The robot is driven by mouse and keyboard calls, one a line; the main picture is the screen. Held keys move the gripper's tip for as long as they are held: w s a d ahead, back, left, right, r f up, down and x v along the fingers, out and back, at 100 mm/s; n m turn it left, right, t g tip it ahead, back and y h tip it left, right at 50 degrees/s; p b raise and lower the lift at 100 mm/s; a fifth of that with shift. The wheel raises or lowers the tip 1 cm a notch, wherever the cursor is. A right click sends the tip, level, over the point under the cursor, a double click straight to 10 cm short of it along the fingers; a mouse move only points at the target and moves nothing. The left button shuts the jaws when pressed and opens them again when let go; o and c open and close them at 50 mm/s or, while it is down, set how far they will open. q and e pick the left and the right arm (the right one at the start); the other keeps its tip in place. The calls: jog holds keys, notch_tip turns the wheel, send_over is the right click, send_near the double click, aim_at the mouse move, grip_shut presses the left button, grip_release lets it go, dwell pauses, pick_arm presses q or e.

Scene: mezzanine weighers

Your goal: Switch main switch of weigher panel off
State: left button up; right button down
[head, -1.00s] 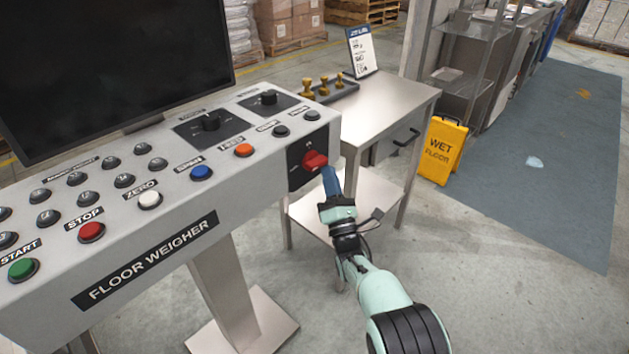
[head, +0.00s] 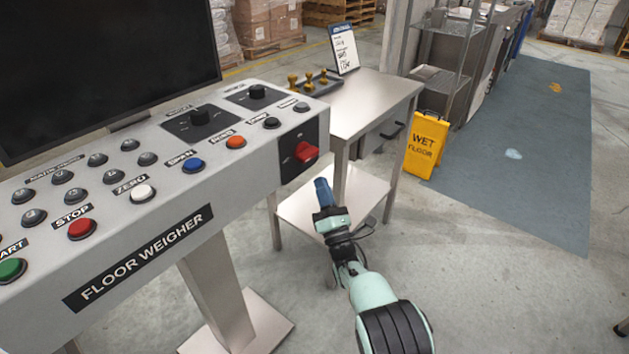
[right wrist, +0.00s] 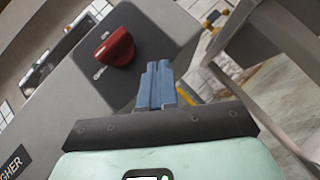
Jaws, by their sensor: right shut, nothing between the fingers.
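The weigher panel (head: 120,215) is a light grey console marked FLOOR WEIGHER. Its main switch is a red rotary knob (head: 306,152) on a black plate (head: 290,165) at the panel's right end. In the right wrist view the red knob (right wrist: 117,47) stands beyond and left of the fingertips, with its grip at a slant. My right gripper (head: 323,185), with blue fingers, is shut and empty. It is below and to the right of the knob in the head view, apart from it. In the right wrist view the fingers (right wrist: 157,75) are together. My left gripper is not in view.
A steel side table (head: 375,100) stands right behind the panel, holding brass-coloured weights (head: 308,80) and a sign (head: 344,48). A yellow wet-floor sign (head: 426,143) stands on the floor to the right. The floor right of my arm is clear.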

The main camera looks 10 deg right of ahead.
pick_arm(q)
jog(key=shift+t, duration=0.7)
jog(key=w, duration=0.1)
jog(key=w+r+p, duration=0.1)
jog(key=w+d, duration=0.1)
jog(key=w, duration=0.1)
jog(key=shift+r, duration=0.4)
pick_arm(e)
jog(key=s+d+f, duration=0.4)
jog(key=f, duration=0.2)
jog(key=shift+s, duration=0.35)
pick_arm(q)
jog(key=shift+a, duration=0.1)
pick_arm(e)
jog(key=shift+d, duration=0.1)
